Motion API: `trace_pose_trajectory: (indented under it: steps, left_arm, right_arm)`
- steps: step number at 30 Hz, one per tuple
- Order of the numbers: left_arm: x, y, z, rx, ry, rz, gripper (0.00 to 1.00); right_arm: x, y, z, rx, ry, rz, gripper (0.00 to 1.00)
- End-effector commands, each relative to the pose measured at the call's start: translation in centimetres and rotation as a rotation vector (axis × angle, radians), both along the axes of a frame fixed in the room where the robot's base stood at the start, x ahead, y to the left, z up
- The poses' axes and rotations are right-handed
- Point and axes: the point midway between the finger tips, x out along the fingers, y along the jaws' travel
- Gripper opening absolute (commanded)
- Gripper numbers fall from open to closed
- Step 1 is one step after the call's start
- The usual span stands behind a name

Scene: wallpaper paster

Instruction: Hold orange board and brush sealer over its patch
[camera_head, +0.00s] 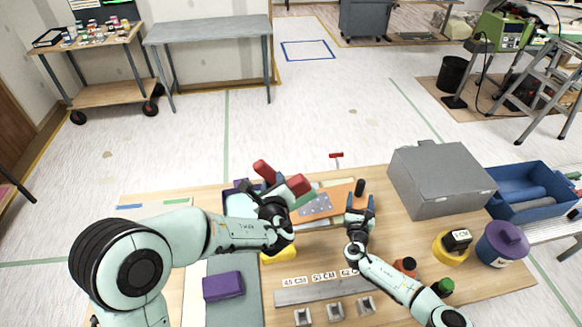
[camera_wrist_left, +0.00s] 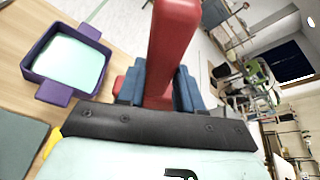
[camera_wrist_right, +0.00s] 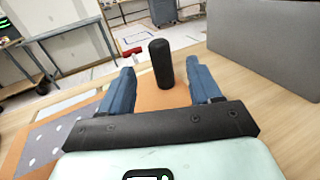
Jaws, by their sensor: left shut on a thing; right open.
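The orange board (camera_head: 345,196) lies on the table. A grey-violet patch with pale dots (camera_head: 315,206) is on it, and a black upright knob (camera_head: 360,186) stands near its right end. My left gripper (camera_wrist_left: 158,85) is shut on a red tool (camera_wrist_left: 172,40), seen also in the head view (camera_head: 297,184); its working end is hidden. My right gripper (camera_wrist_right: 160,85) is open, its fingers either side of the black knob (camera_wrist_right: 161,63), which stands just beyond them, apart from both. A purple tray (camera_wrist_left: 92,42) holds pale green liquid (camera_wrist_left: 67,62).
A purple block (camera_head: 222,286) is at front left. A labelled grey strip (camera_head: 320,290) lies in front. A red-headed item (camera_head: 336,156) is at the far edge.

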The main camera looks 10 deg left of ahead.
Motion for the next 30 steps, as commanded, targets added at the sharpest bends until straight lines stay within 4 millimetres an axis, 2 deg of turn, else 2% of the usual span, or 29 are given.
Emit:
trace_pose_trajectory:
  steps: [7,12,19,30]
  left_arm:
    - [1.0,0.0,2.7,0.0,-0.022,0.0,0.0]
    - [1.9,0.0,4.8,0.0,-0.041,0.0,0.0]
    - [2.5,0.0,6.2,0.0,-0.054,0.0,0.0]
    - [2.5,0.0,6.2,0.0,-0.054,0.0,0.0]
  right_arm:
    - [4.1,0.1,0.6,0.0,-0.003,-0.002,0.63]
    - [5.4,0.0,0.6,0.002,-0.002,-0.001,0.63]
    - [6.3,0.1,0.4,0.0,-0.002,0.0,0.63]
    - [6.3,0.1,0.0,0.0,0.0,0.001,0.63]
